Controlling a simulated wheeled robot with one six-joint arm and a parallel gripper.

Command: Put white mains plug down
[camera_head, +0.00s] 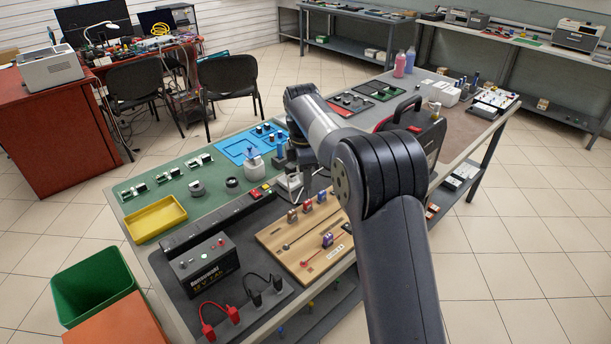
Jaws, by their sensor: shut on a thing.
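My gripper (291,170) points down over the middle of the near workbench, partly hidden behind my own arm. A small white thing, which looks like the white mains plug (290,183), shows right at the fingertips. The gripper is shut on it. The plug is small and partly covered, so I cannot tell whether it touches the bench. A black power strip (218,222) with a red switch at its far end lies just left of and nearer than the gripper.
A wooden board (290,245) with coloured pieces lies in front. A black battery (205,265), yellow tray (155,219) and green mat (215,205) are further left.

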